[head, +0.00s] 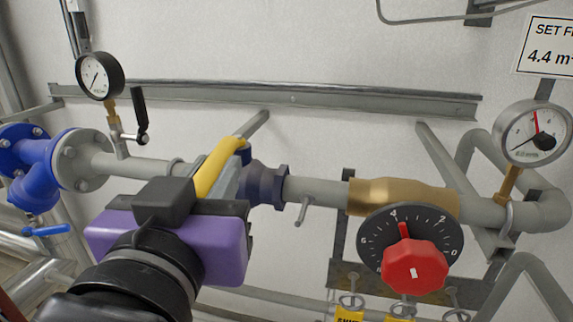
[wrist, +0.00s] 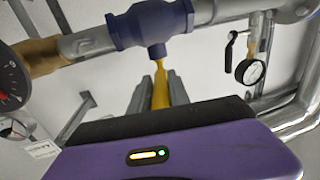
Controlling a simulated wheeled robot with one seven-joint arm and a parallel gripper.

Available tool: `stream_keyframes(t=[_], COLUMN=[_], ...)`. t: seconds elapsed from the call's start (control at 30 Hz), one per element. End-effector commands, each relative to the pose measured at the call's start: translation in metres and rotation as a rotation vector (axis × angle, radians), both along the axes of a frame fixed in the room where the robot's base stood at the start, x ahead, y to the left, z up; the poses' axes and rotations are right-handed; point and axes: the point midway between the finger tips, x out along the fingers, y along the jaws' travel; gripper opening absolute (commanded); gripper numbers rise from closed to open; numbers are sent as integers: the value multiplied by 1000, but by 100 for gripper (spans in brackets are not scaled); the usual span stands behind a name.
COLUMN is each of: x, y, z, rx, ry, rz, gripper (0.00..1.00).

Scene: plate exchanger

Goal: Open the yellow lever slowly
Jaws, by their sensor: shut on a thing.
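The yellow lever (head: 217,166) slants down and left in the head view from the dark blue valve body (head: 264,183). The valve sits in the grey pipe run. My gripper (head: 230,172) is at the lever, its grey finger beside the yellow handle. In the wrist view the lever (wrist: 160,84) lies between the two grey fingers of my gripper (wrist: 159,90), and the gripper is shut on it. The valve body (wrist: 151,25) is just beyond the fingertips. The lever's lower end is hidden behind my gripper's body.
A red knob (head: 414,267) with a black dial sits on a brass fitting (head: 400,196) to the right. Gauges hang at left (head: 99,77) and right (head: 532,133). A small black-handled valve (head: 140,110) stands left of the lever. Wall is open above the pipe.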

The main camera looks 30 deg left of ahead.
Motion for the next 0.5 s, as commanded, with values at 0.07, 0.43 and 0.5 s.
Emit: stream_keyframes(t=[0.07, 0.43, 0.5], x=[3, 7, 7], y=[-4, -13, -13], z=[1, 1, 1], rx=[3, 3, 2], ry=[-1, -2, -2], rz=[10, 115, 120], gripper=[0, 0, 0])
